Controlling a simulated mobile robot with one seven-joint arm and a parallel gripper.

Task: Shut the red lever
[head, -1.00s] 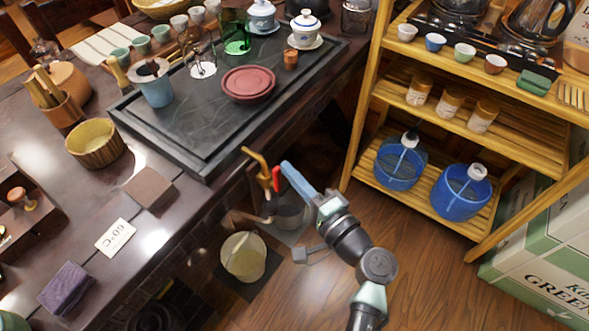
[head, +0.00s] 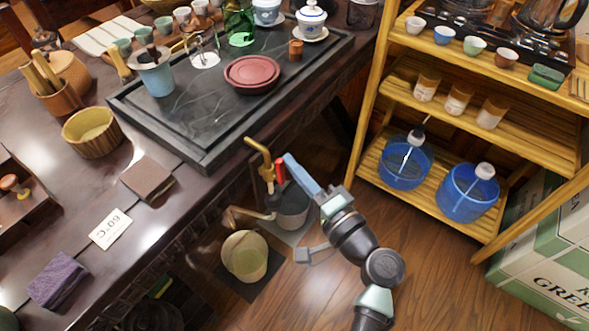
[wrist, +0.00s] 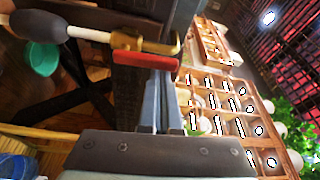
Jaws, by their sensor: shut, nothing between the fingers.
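The red lever (head: 280,172) sits on a brass tap (head: 262,160) at the tea table's side edge. In the wrist view the red lever (wrist: 146,60) runs across the picture, just below the brass tap body (wrist: 130,39). My gripper (head: 289,159) is shut and empty, its blue fingers just right of the lever in the head view. In the wrist view my gripper (wrist: 160,85) reaches up to the lever's right end. I cannot tell whether they touch.
A dark bucket (head: 291,212) and a cream bucket (head: 245,256) stand on the floor below the tap. The tea table (head: 190,215) is to the left. A wooden shelf (head: 364,125) stands to the right, with open floor in front.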

